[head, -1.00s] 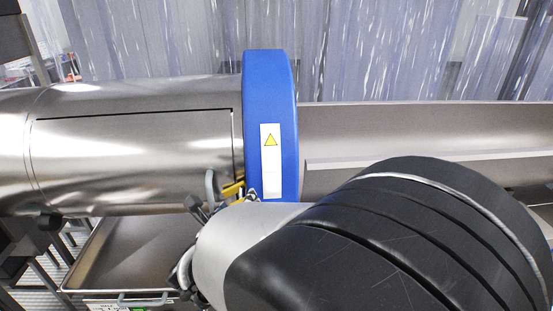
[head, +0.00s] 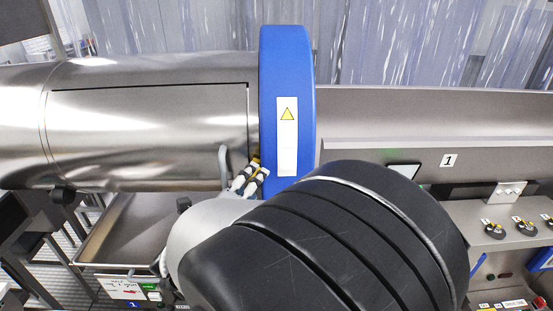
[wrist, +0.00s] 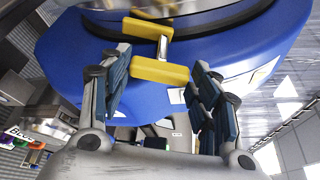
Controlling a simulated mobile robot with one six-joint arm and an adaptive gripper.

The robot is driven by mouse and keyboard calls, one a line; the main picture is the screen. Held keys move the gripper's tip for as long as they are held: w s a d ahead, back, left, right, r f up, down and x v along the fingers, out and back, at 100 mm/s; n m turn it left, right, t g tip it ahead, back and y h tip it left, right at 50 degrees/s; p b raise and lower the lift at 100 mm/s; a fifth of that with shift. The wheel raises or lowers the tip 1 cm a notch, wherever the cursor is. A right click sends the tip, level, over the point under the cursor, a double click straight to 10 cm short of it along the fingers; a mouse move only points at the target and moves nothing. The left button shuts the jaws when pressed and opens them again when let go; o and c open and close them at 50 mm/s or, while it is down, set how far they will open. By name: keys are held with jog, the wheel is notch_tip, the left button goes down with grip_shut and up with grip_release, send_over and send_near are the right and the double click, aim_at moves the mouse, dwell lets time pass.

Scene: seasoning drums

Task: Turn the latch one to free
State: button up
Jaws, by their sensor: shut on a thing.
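The latch has a yellow handle (wrist: 160,72) and a second yellow piece (wrist: 148,30) joined by a metal stem, on the underside of the blue ring (wrist: 75,55) in the wrist view. In the head view the yellow latch (head: 255,162) is a small patch at the ring's lower left edge, mostly hidden by the fingers. My gripper (head: 250,178) reaches it from below.
The steel drum (head: 150,130) has a hatch with a grey handle (head: 224,165) close left of my fingers. A steel tray (head: 125,225) is below the drum. A panel with several knobs (head: 527,227) is at the right. My forearm hides the lower middle.

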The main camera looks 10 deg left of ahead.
dwell(0.5)
jog(key=o, duration=1)
jog(key=shift+o, duration=0.2)
notch_tip(320, 180, up, 10)
